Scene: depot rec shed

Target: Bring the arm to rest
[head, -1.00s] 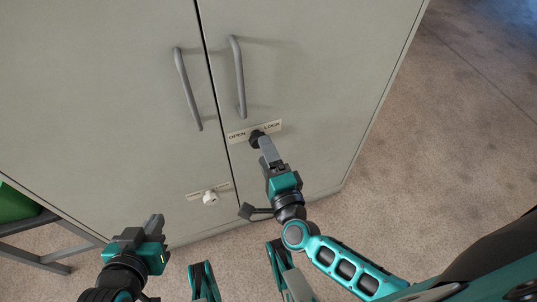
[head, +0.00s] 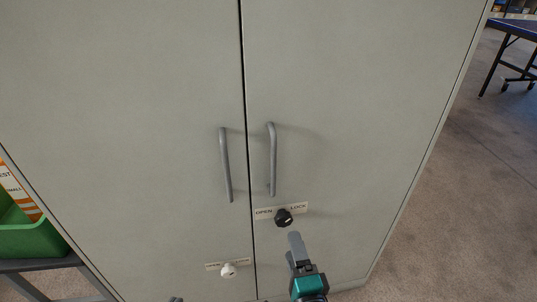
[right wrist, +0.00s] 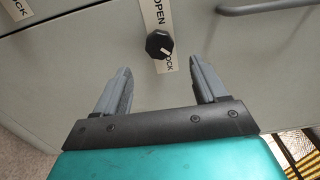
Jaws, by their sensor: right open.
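My right gripper (head: 295,240) is just below a black knob (head: 284,217) on the grey cabinet's right door, clear of it. In the right wrist view, the two fingers (right wrist: 160,66) are spread with nothing between them, and the knob (right wrist: 159,44) is beyond their tips. The knob sits on a label reading OPEN and LOCK (head: 298,207); its small white mark is on the LOCK side. Only a small grey tip of what looks like my left gripper (head: 175,299) shows at the bottom edge; its jaws are hidden.
The cabinet (head: 120,110) has two shut doors with bar handles (head: 226,165) and a white knob (head: 229,270) lower on the left door. A green bin (head: 32,238) stands on a stand at left. Carpet (head: 455,220) is clear at right; a blue table (head: 515,30) is beyond.

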